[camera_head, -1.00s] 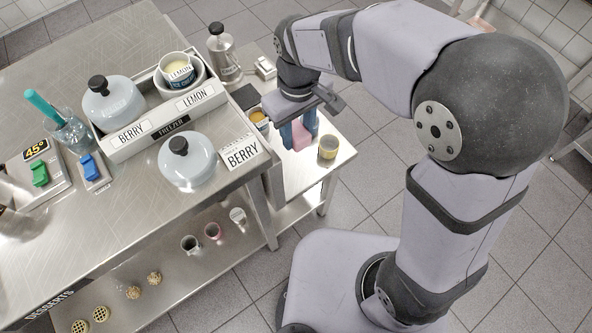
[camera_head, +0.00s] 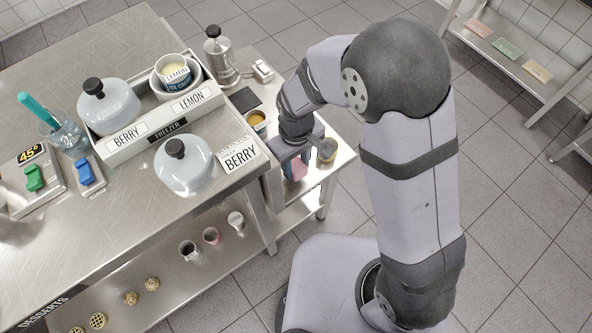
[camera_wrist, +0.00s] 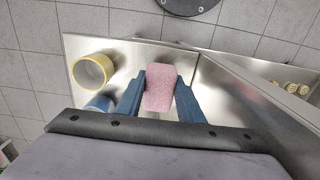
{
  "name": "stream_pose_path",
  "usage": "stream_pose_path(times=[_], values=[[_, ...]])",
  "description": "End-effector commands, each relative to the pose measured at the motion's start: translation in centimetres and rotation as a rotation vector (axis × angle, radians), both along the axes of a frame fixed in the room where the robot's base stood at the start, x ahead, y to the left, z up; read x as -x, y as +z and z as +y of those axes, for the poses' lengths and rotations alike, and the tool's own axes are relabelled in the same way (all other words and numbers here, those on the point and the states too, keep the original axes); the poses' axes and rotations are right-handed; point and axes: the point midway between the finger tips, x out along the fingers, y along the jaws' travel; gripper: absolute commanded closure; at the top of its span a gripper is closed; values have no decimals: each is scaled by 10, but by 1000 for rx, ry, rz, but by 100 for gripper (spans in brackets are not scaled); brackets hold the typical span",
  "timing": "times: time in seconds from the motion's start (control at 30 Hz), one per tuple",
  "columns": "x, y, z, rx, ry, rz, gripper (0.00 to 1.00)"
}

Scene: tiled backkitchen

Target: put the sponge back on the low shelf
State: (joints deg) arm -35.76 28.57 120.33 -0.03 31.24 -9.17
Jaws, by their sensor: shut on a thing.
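My gripper (camera_wrist: 160,92) is shut on a pink sponge (camera_wrist: 161,88), with one blue finger at each side of it in the wrist view. In the head view the sponge (camera_head: 298,170) is partly hidden under my gripper (camera_head: 296,166), over the small steel side table (camera_head: 338,163). I cannot tell whether the sponge touches the steel. A low steel shelf (camera_head: 490,48) at the upper right carries flat pink (camera_head: 479,27), green (camera_head: 507,48) and yellow (camera_head: 537,70) pieces. A lower shelf (camera_head: 296,212) also shows beneath the side table.
A yellow-rimmed cup (camera_head: 327,150) stands close beside my gripper, and shows in the wrist view (camera_wrist: 93,70). An orange-filled cup (camera_head: 257,121) stands behind. The large counter (camera_head: 110,190), with pots and a freezer box (camera_head: 160,132), is at the left. Open tiled floor lies between table and far shelf.

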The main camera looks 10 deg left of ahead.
Motion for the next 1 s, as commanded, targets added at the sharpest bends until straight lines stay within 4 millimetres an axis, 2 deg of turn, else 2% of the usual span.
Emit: stream_pose_path(times=[0.4, 0.83, 0.87, 0.9, 0.93, 1.0], values=[[0, -37, 0, 1, 0, 1, 87], [0, -42, 0, 0, 0, 0, 87], [0, -42, 0, -1, 0, -1, 64], [0, -41, 0, -1, 0, -1, 54], [0, -41, 0, -1, 0, -1, 47], [0, -41, 0, -1, 0, -1, 47]])
